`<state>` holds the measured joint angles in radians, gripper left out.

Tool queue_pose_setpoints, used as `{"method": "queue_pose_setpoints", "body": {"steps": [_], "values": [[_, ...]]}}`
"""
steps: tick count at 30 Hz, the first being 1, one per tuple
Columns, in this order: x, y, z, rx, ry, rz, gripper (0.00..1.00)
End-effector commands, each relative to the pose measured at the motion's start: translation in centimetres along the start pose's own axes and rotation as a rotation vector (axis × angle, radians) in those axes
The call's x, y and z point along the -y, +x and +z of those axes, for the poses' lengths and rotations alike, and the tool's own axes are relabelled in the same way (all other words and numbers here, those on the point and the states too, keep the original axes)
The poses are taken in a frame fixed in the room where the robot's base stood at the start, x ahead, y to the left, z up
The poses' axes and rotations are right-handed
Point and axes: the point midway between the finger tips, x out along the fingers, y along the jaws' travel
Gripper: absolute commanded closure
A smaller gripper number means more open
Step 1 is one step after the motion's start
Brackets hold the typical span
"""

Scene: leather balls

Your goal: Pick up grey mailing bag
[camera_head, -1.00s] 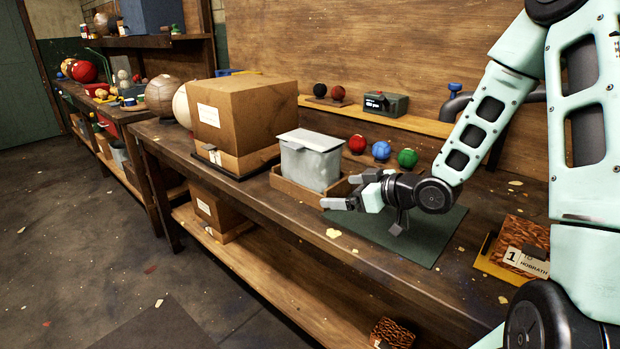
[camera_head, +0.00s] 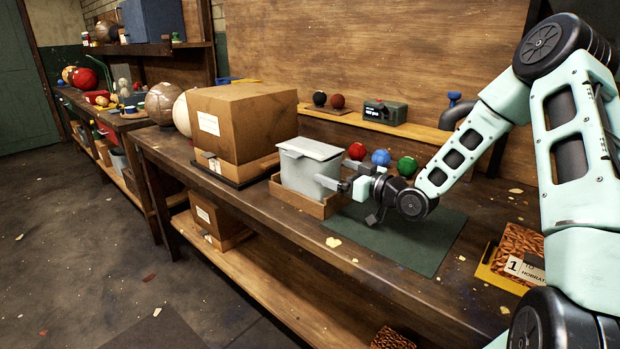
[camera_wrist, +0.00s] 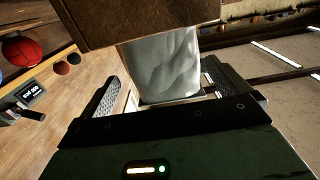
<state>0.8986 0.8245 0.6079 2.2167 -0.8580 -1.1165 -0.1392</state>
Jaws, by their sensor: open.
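The grey mailing bag (camera_head: 308,172) stands upright in a shallow wooden tray (camera_head: 302,203) on the workbench, with a pale flat top. In the wrist view the bag (camera_wrist: 165,65) shows as a wrinkled grey surface ahead, between the two fingers. My gripper (camera_head: 342,174) is open at the bag's right side, its fingers pointing left toward it. In the wrist view the gripper (camera_wrist: 162,92) has one finger on each side of the bag's near end. Whether either finger touches the bag I cannot tell.
A large cardboard box (camera_head: 243,125) stands close to the bag's left. Red, blue and green balls (camera_head: 381,158) sit behind my gripper. A dark green mat (camera_head: 420,245) lies under my gripper. A patterned package (camera_head: 520,250) lies at the right.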

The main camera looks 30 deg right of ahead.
Motion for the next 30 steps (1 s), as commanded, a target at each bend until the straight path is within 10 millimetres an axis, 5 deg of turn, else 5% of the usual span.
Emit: {"method": "queue_pose_setpoints", "body": {"steps": [16, 25, 26, 30], "values": [[0.5, 5.9, -0.6, -0.001, 0.001, 0.0, 0.0], [0.4, 6.5, -0.5, 0.0, 0.001, 0.001, 0.0], [0.4, 6.5, -0.5, 0.0, 0.001, 0.001, 0.03], [0.4, 6.5, -0.5, 0.0, 0.001, 0.001, 0.42]]}}
